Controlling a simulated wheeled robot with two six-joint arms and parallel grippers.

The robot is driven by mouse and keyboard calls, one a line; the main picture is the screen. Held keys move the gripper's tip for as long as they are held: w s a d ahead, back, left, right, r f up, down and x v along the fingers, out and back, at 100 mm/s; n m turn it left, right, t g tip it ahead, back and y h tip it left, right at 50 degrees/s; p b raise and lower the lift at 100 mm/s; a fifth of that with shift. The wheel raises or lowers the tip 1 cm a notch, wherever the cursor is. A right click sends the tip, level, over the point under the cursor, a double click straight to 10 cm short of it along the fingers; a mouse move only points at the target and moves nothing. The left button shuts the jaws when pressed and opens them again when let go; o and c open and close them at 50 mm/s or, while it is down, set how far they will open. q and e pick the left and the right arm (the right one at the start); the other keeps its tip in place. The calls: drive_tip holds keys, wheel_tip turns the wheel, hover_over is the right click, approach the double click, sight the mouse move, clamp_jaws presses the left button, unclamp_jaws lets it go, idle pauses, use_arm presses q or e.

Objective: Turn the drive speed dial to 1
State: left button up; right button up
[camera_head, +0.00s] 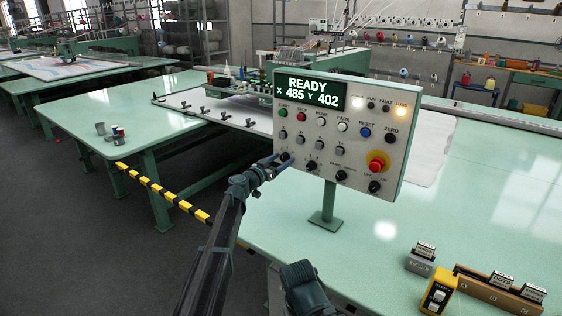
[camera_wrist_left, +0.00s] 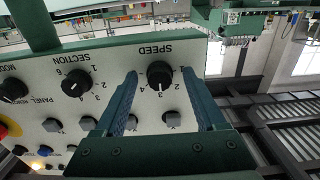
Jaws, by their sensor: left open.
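The control panel (camera_head: 335,135) stands on a green post on the table, its display reading READY, X 485, Y 402. The speed dial (camera_wrist_left: 159,74) is a black knob with a white mark. In the wrist view, which shows the panel upside down, the mark points down, towards the larger numbers of its scale; I cannot tell the exact number. My left gripper (camera_head: 277,160) is at the panel's lower left corner. In the wrist view its fingers (camera_wrist_left: 160,78) are open, one on each side of the speed dial; contact is not clear.
The section dial (camera_wrist_left: 76,83) is beside the speed dial, close to one finger. Grey knobs (camera_wrist_left: 172,119) sit in the row above on the panel. A red emergency button (camera_head: 377,163) is at the panel's right. A yellow control box (camera_head: 438,291) lies at the table's front right.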

use_arm(q)
drive_tip(key=shift+d, duration=0.1)
drive_tip(key=shift+c, duration=0.3)
clamp_jaws()
drive_tip(key=shift+n, duration=0.3)
drive_tip(key=n, duration=0.4)
drive_tip(key=shift+n, duration=0.3)
drive_tip(key=n, duration=0.4)
drive_tip(key=shift+n, duration=0.3)
drive_tip(key=n, duration=0.5)
drive_tip(key=shift+r+n, duration=0.1)
drive_tip(key=shift+n, duration=2.4)
